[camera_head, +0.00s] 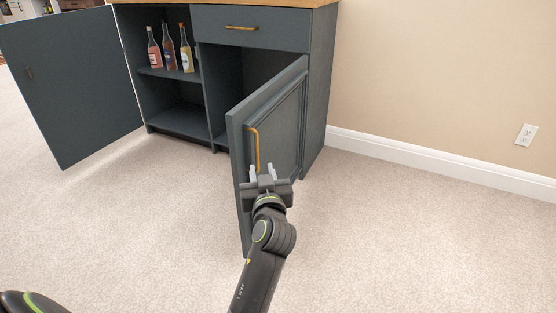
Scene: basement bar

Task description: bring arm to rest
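My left gripper (263,170) is in front of the blue-grey cabinet's right door (278,125), near the lower end of that door's brass handle (254,150). Its two light fingertips stand apart and nothing shows held between them. I cannot tell whether a finger touches the handle or door. My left arm (262,265) reaches up from the bottom of the view. My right gripper is not in view.
The cabinet's left door (75,85) stands wide open, and the right door stands open towards me. Several bottles (170,50) stand on the upper left shelf. A drawer (250,27) above is shut. Carpet (420,240) at right is clear up to the wall.

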